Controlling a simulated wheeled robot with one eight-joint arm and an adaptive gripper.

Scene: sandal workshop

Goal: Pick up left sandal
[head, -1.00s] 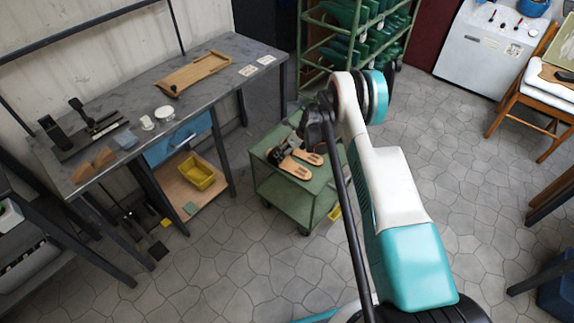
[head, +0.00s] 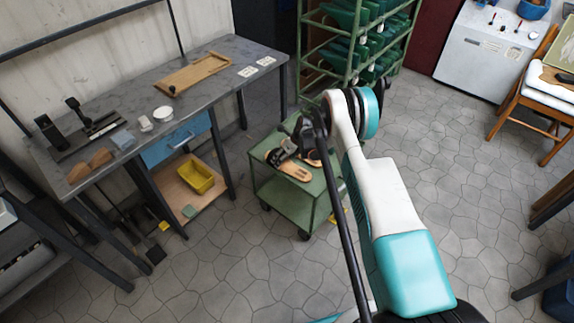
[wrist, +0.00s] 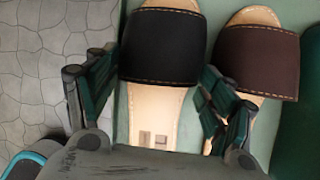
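Two tan-soled sandals lie side by side on the green cart's top. In the wrist view, the left sandal (wrist: 165,47) has a black strap and the right sandal (wrist: 257,60) has a dark brown strap. In the head view, the left sandal (head: 293,168) shows its sole, and the right sandal (head: 312,158) is partly hidden by my arm. My gripper (wrist: 156,82) is open, with one finger on each side of the left sandal. Its right finger is near the gap between the sandals and overlaps the right one in view. I cannot tell whether the fingers touch the sandal.
The green cart (head: 292,208) stands on a stone floor beside a grey workbench (head: 140,105) with a wooden tray (head: 195,74) and tools. A green rack (head: 345,45) stands behind the cart.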

